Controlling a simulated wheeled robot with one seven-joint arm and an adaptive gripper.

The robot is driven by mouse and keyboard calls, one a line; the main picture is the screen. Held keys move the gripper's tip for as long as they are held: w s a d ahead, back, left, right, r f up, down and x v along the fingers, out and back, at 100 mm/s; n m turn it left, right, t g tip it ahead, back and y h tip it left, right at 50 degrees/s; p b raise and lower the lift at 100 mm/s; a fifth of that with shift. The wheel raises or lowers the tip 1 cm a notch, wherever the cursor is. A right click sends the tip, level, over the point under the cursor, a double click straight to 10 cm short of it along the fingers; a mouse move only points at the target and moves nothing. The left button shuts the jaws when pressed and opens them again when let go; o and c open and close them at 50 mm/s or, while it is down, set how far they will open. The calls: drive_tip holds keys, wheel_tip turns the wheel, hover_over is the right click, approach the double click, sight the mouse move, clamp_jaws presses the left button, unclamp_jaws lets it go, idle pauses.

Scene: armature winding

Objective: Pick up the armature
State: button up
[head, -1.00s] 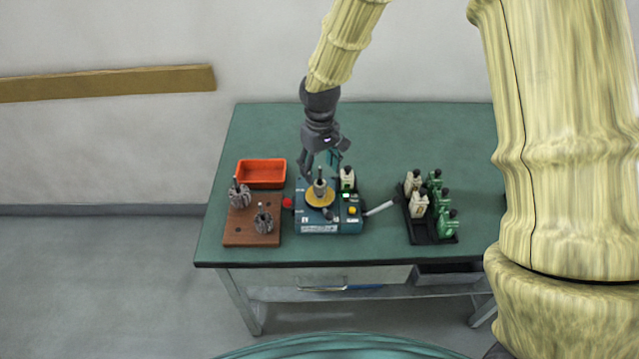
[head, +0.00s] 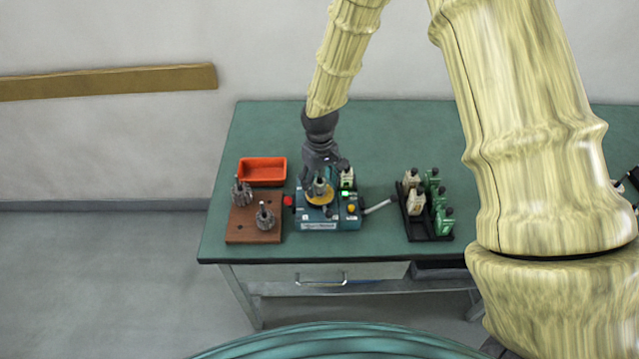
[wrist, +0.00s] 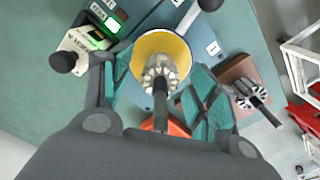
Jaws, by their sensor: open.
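An armature (wrist: 160,78) stands on the yellow round plate (wrist: 172,48) of the blue winding machine, its shaft pointing up toward the wrist camera. In the head view the same armature (head: 319,188) is partly covered by my gripper. My gripper (wrist: 158,85) is open, with one teal-padded finger on each side of the armature and gaps to both. The blue machine (head: 331,224) sits on the green table. Two more armatures, one at the back (head: 242,193) and one at the front (head: 265,217), stand on a brown wooden block to the left.
An orange tray (head: 262,171) lies behind the wooden block (head: 240,237). A black rack (head: 421,231) with several white and green bottle-like items stands to the right. The table's (head: 385,128) back right is clear.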

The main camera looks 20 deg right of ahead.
drive_tip(key=c, duration=1.2)
drive_tip(key=shift+r, duration=0.15)
